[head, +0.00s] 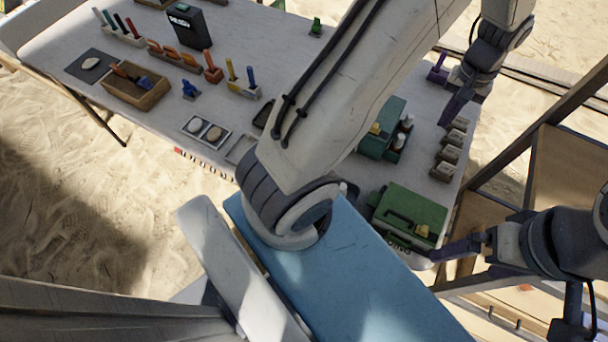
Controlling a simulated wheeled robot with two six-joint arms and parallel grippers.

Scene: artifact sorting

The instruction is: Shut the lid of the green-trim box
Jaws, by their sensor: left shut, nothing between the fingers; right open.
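A green box (409,216) with a dark handle, a yellow latch and partly hidden lettering sits at the table's right front corner. Its top looks flat and closed. A second green case (384,133) with a yellow piece stands farther back, partly hidden by my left arm; its lid state is unclear. I cannot tell for sure which one is the green-trim box. My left gripper (447,119) is shut and empty, above the table's right edge beyond both boxes. My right gripper (440,253) is open and empty, just right of the front green box and apart from it.
Several small blocks (447,158) line the table's right edge. Bottles (402,131) stand by the rear green case. A wooden tray (133,91), a black box (189,27) and coloured rods are on the left. Wooden shelving (568,165) stands at right.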

